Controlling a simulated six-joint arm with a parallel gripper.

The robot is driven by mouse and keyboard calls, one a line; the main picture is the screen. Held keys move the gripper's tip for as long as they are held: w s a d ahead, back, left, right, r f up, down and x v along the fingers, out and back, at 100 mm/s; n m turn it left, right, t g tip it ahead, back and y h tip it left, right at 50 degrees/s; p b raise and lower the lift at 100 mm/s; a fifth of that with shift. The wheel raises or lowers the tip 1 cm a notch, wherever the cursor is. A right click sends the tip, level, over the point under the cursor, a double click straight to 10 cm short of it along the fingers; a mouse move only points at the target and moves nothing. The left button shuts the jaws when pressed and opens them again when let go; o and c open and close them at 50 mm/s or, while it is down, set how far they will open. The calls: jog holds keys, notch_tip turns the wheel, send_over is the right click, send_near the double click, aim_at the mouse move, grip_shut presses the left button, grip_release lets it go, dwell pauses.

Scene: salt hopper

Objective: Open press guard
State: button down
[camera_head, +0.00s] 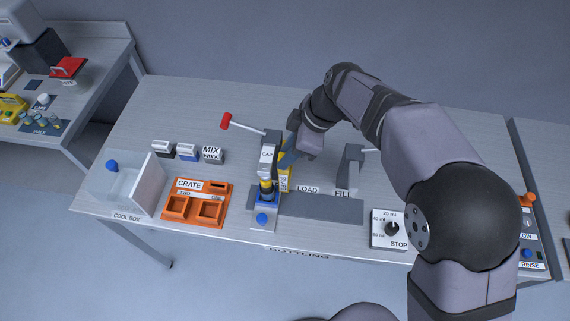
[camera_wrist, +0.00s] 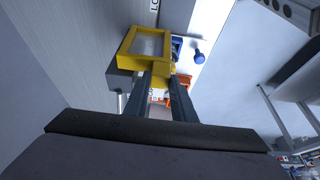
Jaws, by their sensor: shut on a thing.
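The press guard is a yellow frame with a clear pane (camera_wrist: 150,44). It also shows in the head view (camera_head: 284,180), beside the grey press marked CAP (camera_head: 267,156), which has a white lever with a red knob (camera_head: 227,121). My gripper (camera_wrist: 160,78) is shut on the yellow guard at its near edge in the wrist view. In the head view my gripper (camera_head: 286,158) is just right of the press, and its fingertips are partly hidden. A blue holder (camera_head: 266,196) sits under the press head, with a blue knob (camera_head: 262,218) in front of it.
An orange crate (camera_head: 198,222) and a clear cool box (camera_head: 118,184) stand left of the press. Small labelled boxes (camera_head: 187,152) stand behind the crate. A grey track (camera_head: 320,207) runs right to the FILL post (camera_head: 349,170). A dial box (camera_head: 390,229) stands at the front right.

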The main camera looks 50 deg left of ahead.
jog(key=shift+w+a+p, duration=0.3)
jog(key=shift+w+a, duration=0.8)
jog(key=shift+a, duration=0.1)
jog(key=c, duration=1.5)
grip_release()
jog(key=shift+d, duration=0.1)
jog(key=shift+r, duration=0.1)
jog(key=shift+b+v, duration=1.4)
jog(key=shift+v, duration=2.25)
